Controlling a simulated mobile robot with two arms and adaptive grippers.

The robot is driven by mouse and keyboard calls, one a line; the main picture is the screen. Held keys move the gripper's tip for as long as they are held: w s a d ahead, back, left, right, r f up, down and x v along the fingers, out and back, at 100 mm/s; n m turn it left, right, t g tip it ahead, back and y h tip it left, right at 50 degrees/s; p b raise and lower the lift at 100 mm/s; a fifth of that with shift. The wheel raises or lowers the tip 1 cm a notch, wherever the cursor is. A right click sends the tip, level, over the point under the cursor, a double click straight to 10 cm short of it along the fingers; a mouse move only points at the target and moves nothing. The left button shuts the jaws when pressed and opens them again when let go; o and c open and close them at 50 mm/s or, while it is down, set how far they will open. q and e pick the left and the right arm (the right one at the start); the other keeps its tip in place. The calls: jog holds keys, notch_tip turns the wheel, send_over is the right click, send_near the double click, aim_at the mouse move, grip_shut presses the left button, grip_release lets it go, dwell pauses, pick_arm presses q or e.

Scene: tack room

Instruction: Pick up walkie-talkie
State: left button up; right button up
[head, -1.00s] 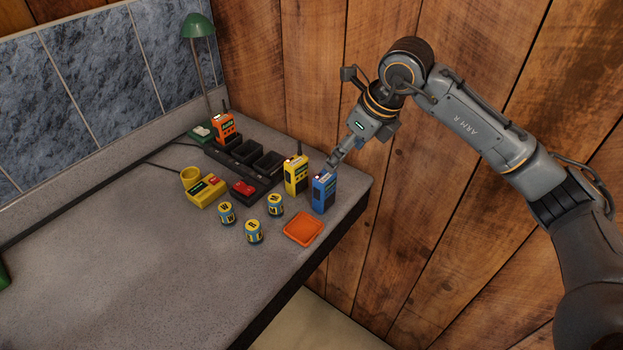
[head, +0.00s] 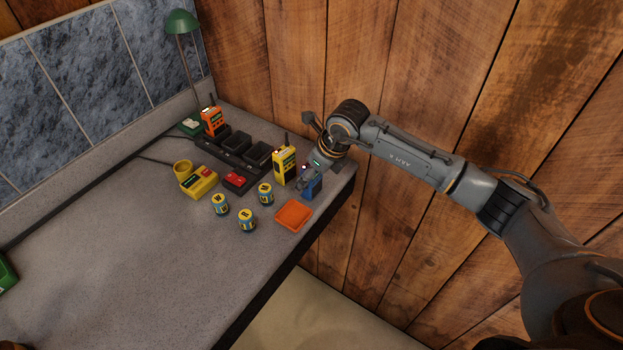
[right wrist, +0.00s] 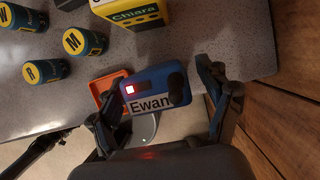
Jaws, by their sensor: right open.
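A blue walkie-talkie (head: 313,187) stands near the right end of the counter, partly hidden by my right gripper (head: 308,176). In the right wrist view the blue walkie-talkie (right wrist: 157,88) is seen from above, with a label reading "Ewan", a lit red light and a dark stub antenna. My right gripper (right wrist: 155,95) is open, with one finger on each side of it; I cannot tell whether either touches. A yellow walkie-talkie (head: 285,165), labelled "Chiara" in the right wrist view (right wrist: 130,10), stands just left. An orange walkie-talkie (head: 212,121) sits in the charger. My left gripper is out of view.
A black charger (head: 238,147) runs along the back. An orange tray (head: 293,215) lies in front of the blue walkie-talkie. Several battery-like cylinders (head: 247,220) and a yellow device (head: 199,182) stand to the left. A wooden wall (head: 420,90) is close on the right.

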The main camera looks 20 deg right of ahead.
jog(key=shift+f, duration=0.2)
jog(key=c, duration=1.4)
jog(key=shift+w+r, duration=0.1)
jog(key=shift+r, duration=0.1)
